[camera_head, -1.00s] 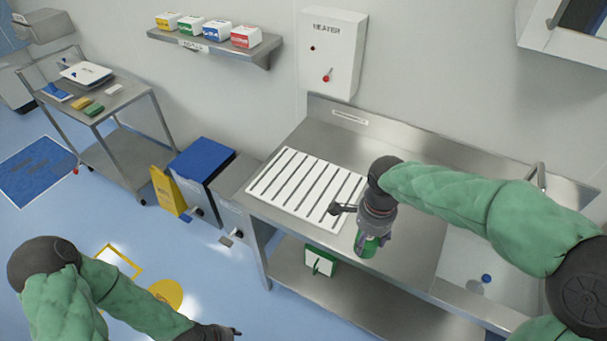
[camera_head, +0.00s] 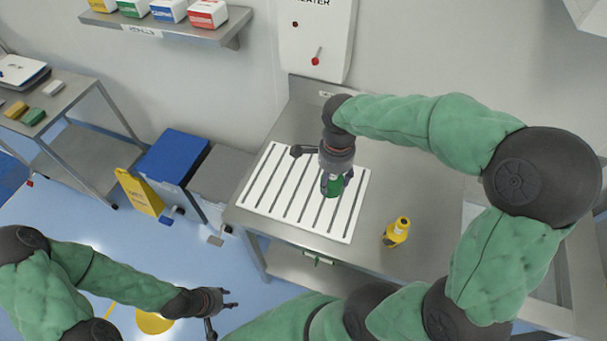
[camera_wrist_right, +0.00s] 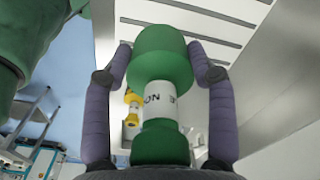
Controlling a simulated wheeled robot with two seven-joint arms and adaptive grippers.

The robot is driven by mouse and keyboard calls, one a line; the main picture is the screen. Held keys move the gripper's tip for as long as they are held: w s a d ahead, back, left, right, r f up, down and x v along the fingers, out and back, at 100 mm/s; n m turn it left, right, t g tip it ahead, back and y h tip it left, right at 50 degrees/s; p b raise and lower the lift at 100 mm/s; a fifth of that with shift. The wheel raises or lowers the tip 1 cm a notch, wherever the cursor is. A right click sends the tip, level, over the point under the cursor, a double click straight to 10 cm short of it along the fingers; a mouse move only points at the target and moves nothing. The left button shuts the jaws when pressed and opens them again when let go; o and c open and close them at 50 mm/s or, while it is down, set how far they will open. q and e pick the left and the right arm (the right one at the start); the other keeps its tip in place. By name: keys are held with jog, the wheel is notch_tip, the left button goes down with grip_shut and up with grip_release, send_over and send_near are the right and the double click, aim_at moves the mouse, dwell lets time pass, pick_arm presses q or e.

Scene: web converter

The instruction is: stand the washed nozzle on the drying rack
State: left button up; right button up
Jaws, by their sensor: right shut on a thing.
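A green nozzle (camera_wrist_right: 163,60) with a white lettered band is held between the purple-grey fingers of my right gripper (camera_wrist_right: 165,85). In the head view the green nozzle (camera_head: 334,186) hangs below the right gripper (camera_head: 334,176), over the right part of the drying rack (camera_head: 268,188). I cannot tell how high above the rack it is. The rack is a white slotted panel on the steel counter, and its slats also show at the top of the wrist view (camera_wrist_right: 215,22). My left gripper (camera_head: 233,298) is low at the left, away from the counter, its fingers apart and empty.
The heater box (camera_head: 316,35) is on the wall behind. A blue-lidded bin (camera_head: 173,155) and a yellow floor sign (camera_head: 138,192) stand left. My right arm covers much of the sink side.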

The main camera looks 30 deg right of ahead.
jog(key=shift+w+a+f+b, duration=0.3)
jog(key=shift+w+f, duration=1.15)
jog(key=shift+w, duration=0.35)
jog(key=shift+w+a+f+b, duration=0.2)
jog(key=shift+w+a+f, duration=0.05)
jog(key=shift+w+f, duration=1.45)
jog(key=shift+w+a+f+b, duration=0.3)
jog(key=shift+w+f, duration=0.95)
jog(key=shift+w, duration=0.7)
jog(key=shift+f, duration=1.4)
jog(key=shift+f+b, duration=0.15)
jog(key=shift+b, duration=0.2)
jog(key=o, duration=1.2)
jog(key=shift+o, duration=0.2)
